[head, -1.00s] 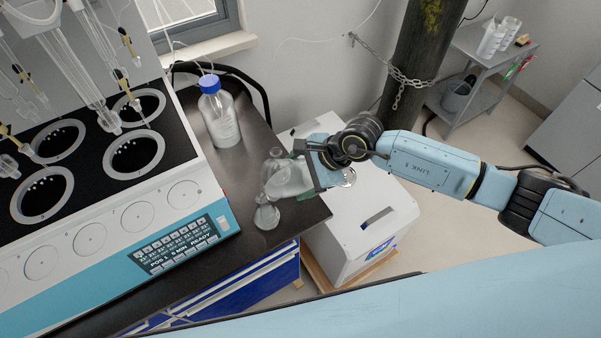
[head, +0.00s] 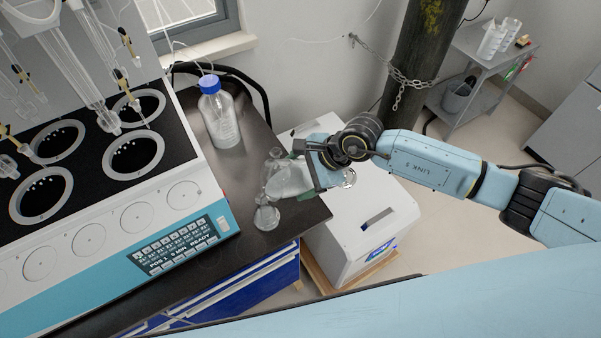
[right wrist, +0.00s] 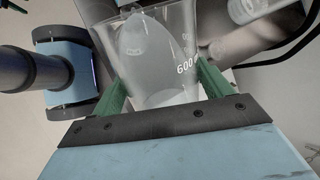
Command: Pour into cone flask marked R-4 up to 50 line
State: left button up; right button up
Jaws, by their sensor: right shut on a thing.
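My right gripper (head: 309,170) is shut on a clear beaker (head: 288,180), tilted with its mouth toward the left. The beaker also shows in the right wrist view (right wrist: 163,55) between the green fingers, with a "600" mark on its wall. A small clear cone flask (head: 265,215) stands upright near the front right corner of the dark bench, just below and left of the beaker. Its label and liquid level are too small to read. A stream between the two cannot be made out. My left gripper is not in view.
A blue-capped bottle (head: 219,115) stands behind on the bench (head: 262,255). The distiller (head: 105,215) with its keypad fills the left side. A little bare bench lies around the flask.

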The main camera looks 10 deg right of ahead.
dwell(0.6)
jog(key=shift+b, duration=0.45)
dwell(1.1)
jog(key=shift+b, duration=0.4)
dwell(1.9)
jog(key=f+y+b, duration=0.1)
jog(key=b, duration=0.3)
jog(key=shift+d+f, duration=0.1)
jog(key=shift+f, duration=0.25)
jog(key=shift+y, duration=0.3)
jog(key=shift+r, duration=0.2)
